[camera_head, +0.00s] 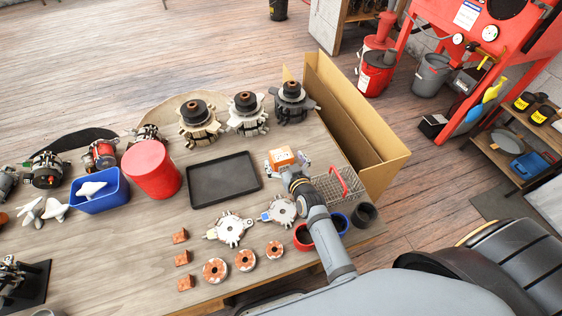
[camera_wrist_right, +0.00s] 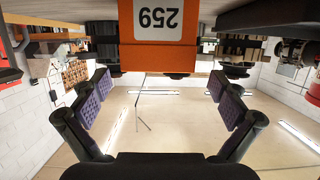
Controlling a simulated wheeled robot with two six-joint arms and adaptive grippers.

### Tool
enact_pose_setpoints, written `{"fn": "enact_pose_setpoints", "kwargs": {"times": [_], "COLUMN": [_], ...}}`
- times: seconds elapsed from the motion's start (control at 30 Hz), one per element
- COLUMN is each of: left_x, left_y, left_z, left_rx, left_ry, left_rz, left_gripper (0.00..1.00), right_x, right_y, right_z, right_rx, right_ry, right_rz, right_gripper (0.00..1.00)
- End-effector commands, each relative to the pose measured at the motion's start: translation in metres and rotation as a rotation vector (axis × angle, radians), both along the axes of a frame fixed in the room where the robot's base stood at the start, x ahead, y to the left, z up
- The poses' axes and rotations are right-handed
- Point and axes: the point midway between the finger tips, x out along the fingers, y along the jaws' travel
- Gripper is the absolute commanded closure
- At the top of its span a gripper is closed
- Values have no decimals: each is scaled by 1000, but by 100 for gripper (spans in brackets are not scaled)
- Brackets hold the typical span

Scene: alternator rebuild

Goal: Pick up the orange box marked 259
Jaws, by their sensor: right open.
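The orange box (camera_head: 282,156) shows at the right part of the bench in the head view, at the tip of my right arm. In the right wrist view the orange box (camera_wrist_right: 158,52) is at top centre, with a white label reading 259 upside down. My right gripper (camera_head: 287,165) is open at the near side of the box, one finger toward each side. In the right wrist view the open fingers (camera_wrist_right: 160,88) are wide apart, and their pads show no contact with the box. My left gripper is not in view.
A black tray (camera_head: 223,180) lies left of the box. A wire basket with a red handle (camera_head: 346,181) stands close on the right, beside an open cardboard box (camera_head: 388,170). Alternator parts (camera_head: 246,113) stand behind.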

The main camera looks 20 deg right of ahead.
Motion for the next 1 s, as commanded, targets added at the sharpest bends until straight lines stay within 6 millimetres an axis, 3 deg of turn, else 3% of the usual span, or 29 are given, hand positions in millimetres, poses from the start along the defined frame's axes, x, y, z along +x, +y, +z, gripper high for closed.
{"fn": "enact_pose_setpoints", "kwargs": {"times": [0.03,0.17,0.47,0.9,1.0], "left_x": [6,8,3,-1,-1], "left_y": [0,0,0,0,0], "left_z": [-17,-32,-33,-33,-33], "left_rx": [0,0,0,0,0], "left_ry": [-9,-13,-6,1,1], "left_rz": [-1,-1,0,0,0], "left_gripper": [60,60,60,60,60], "right_x": [9,28,35,35,35], "right_y": [-1,-1,-1,-1,-1], "right_z": [-13,-18,-15,-15,-14], "right_rx": [-3,-2,0,0,0], "right_ry": [-3,-3,1,1,0], "right_rz": [1,1,0,0,0], "right_gripper": [2,2,2,60,67]}}
